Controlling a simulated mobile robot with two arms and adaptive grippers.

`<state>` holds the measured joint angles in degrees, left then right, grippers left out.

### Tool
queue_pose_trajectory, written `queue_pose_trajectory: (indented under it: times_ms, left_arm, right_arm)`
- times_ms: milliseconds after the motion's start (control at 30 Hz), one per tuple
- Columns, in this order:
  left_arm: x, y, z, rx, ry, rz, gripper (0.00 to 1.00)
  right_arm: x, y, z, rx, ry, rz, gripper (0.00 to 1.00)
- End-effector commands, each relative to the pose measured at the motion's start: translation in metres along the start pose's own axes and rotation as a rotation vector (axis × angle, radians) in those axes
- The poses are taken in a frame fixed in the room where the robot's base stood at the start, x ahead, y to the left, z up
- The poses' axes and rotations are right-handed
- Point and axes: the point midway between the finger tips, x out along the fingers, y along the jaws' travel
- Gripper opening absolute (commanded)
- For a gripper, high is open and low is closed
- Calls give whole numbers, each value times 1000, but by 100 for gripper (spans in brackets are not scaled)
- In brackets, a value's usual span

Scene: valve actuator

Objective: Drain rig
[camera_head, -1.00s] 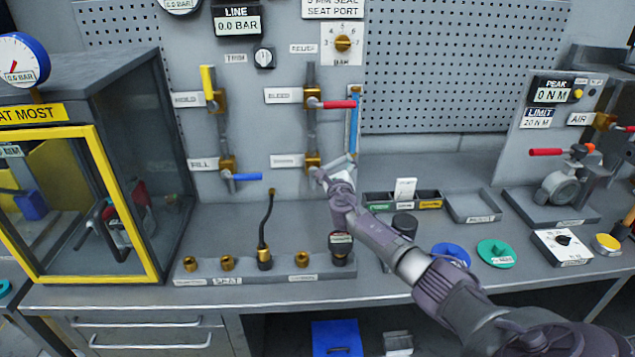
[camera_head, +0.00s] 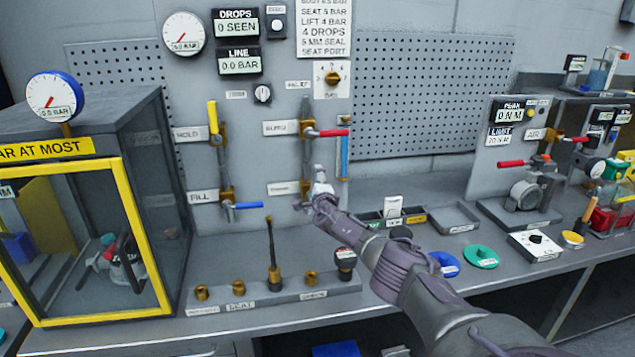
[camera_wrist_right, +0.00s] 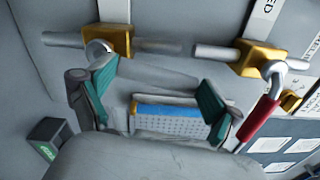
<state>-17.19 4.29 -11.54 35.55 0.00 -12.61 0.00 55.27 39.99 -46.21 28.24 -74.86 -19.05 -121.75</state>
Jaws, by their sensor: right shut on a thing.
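My right gripper (camera_head: 318,185) reaches in from the lower right to the lowest valve on the right-hand pipe. This valve's label (camera_head: 283,188) is too blurred to read. In the wrist view the two teal-padded fingers (camera_wrist_right: 157,95) stand apart beside the brass valve body (camera_wrist_right: 113,40). The gripper is shut on the valve's handle, which the fingers mostly hide. The bleed valve's red handle (camera_head: 334,132) points right above the gripper, and it also shows in the wrist view (camera_wrist_right: 260,120). The line display (camera_head: 238,64) reads 0.0 bar. My left gripper is not in view.
A blue sight tube (camera_head: 345,157) stands just right of the gripper. The blue fill handle (camera_head: 247,206) points right, and the yellow hold handle (camera_head: 212,114) points up. A fitting rack (camera_head: 225,304) lies on the bench below. A yellow-framed cabinet (camera_head: 153,238) stands left.

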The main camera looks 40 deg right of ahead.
Motion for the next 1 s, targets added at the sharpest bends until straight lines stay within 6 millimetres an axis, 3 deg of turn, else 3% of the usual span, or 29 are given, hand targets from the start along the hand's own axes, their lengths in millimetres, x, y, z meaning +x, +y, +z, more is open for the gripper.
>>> queue_pose_trajectory:
  times_ms: [333,867,900,933,1000]
  left_arm:
    - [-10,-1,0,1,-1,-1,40]
    - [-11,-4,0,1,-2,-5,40]
    - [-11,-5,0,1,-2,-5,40]
    - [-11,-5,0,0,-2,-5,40]
    - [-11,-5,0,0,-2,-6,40]
  right_arm:
    - [1,-3,10,-133,0,-5,28]
    - [1,-1,11,-152,1,-6,28]
    - [1,-1,11,-151,1,-6,95]
    - [1,-1,11,-151,1,-6,100]
    - [0,-1,11,-151,1,-5,100]
